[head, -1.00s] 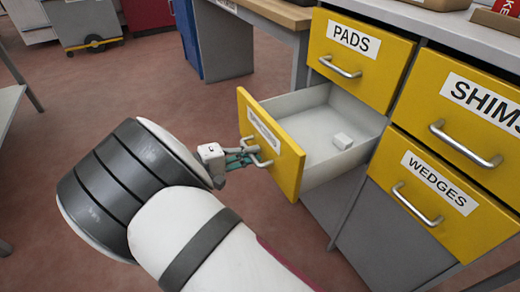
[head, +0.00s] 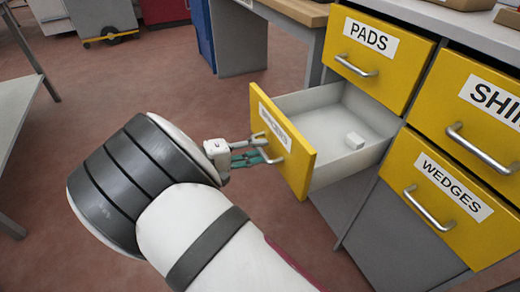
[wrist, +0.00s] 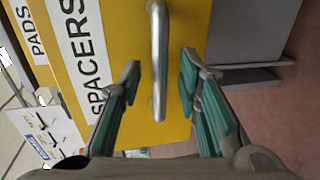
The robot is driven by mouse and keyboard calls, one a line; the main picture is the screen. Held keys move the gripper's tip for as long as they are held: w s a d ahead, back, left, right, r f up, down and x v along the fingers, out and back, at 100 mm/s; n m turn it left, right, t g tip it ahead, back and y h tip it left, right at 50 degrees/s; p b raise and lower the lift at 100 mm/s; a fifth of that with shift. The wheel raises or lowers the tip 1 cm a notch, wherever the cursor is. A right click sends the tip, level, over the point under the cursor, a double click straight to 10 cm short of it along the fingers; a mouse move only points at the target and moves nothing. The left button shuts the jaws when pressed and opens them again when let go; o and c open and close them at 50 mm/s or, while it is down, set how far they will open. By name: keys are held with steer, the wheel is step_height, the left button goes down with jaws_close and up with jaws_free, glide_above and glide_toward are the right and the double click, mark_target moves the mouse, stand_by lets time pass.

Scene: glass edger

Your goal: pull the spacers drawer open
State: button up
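The spacers drawer (head: 283,145) is a yellow-fronted drawer under the PADS drawer, pulled well out so its pale interior shows. Its front, labelled SPACERS, fills much of the wrist view (wrist: 115,70). Its silver bar handle (wrist: 158,60) runs upright in that view. My gripper (wrist: 160,85) is open, with one teal-padded finger on each side of the handle and gaps to both. In the head view, my gripper (head: 257,150) is at the drawer front, by the handle. Its exact depth at the handle is hard to tell.
The PADS drawer (head: 375,50) above, the SHIMS drawer (head: 470,105) and the WEDGES drawer (head: 445,195) are shut. Reddish floor (head: 150,80) is clear in front of the drawer. A grey table (head: 15,105) stands at the left.

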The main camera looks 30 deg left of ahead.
steer(key=v, duration=1)
steer(key=shift+s+a, duration=0.2)
steer(key=shift+s, duration=0.15)
